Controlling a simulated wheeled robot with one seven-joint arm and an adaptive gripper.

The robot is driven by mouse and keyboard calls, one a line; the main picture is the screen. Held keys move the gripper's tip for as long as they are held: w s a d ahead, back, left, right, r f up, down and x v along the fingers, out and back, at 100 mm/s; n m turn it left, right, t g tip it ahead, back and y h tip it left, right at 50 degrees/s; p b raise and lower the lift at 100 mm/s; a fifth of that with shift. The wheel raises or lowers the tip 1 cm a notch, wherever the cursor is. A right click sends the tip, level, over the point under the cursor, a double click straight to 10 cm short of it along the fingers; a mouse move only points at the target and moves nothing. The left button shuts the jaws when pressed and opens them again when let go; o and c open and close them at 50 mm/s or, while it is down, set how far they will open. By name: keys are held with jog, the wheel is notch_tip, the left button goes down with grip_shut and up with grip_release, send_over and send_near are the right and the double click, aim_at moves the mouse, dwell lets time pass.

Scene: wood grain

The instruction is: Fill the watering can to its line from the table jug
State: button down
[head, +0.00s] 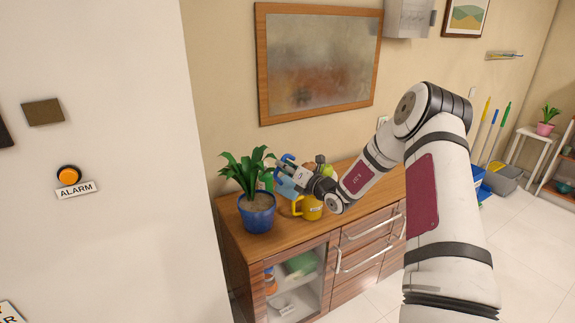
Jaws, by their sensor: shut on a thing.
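The light-blue jug (285,186) is in the head view, above the wooden sideboard beside the potted plant. My gripper (303,176) is shut on it from the right, and the jug looks tilted. The contact between fingers and jug is too small to see clearly. The yellow watering can (312,209) stands on the sideboard just below and in front of my gripper, with a small pale label on it. Its fill line, the water level inside and any stream between jug and can cannot be made out.
A plant in a blue pot (257,212) stands close left of the jug. A green-topped bottle (323,167) and a brownish item stand behind my gripper. The sideboard (340,212) has clear top near its front edge. A white wall (110,200) with an orange alarm button (68,175) is at left.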

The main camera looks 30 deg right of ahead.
aim_at(281, 181)
jog(key=shift+a+f+n, duration=0.35)
jog(key=shift+f+n, duration=0.3)
jog(key=shift+n, duration=0.35)
jog(key=shift+s+a+f+n, duration=0.15)
jog(key=shift+f+n, duration=0.4)
jog(key=shift+n, duration=0.55)
jog(key=f+n, duration=0.1)
jog(key=f+n+b, duration=0.2)
jog(key=shift+w+d+f, duration=0.25)
jog(key=shift+d+f, duration=0.05)
jog(key=shift+f, duration=0.1)
jog(key=shift+f+n, duration=0.15)
jog(key=shift+n, duration=0.25)
jog(key=shift+s+d, duration=0.1)
